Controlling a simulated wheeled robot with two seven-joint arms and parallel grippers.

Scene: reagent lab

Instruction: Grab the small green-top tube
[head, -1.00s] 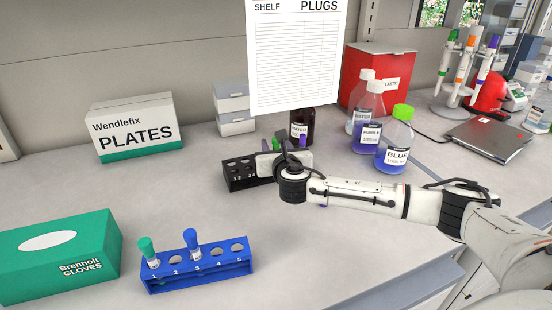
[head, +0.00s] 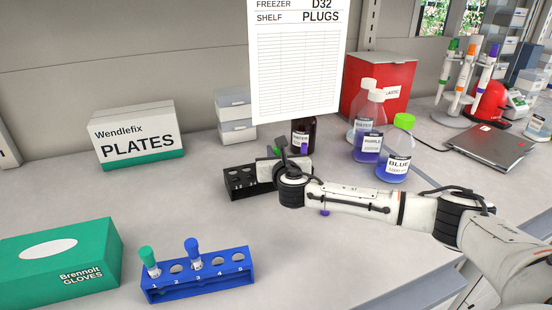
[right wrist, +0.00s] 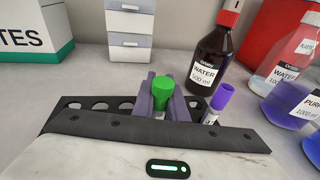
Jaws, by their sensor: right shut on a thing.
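A green-capped tube (right wrist: 163,94) is between the fingers of my right gripper (right wrist: 160,96), which is shut on it at the black rack (right wrist: 68,104). The fingers hide the tube's body, so I cannot tell if its lower end is in a hole. In the head view my right gripper (head: 279,160) covers part of the black rack (head: 238,183). A purple-capped tube (right wrist: 219,97) stands tilted close to the right of the fingers. Another green-capped tube (head: 148,257) stands in slot 1 of the blue rack (head: 205,286). My left gripper is not in view.
A blue-capped tube (head: 193,250) stands in slot 3 of the blue rack. A brown water bottle (right wrist: 221,58) stands just behind the black rack. Several blue and purple liquid bottles (head: 396,160) stand to the right. The bench between the two racks is clear.

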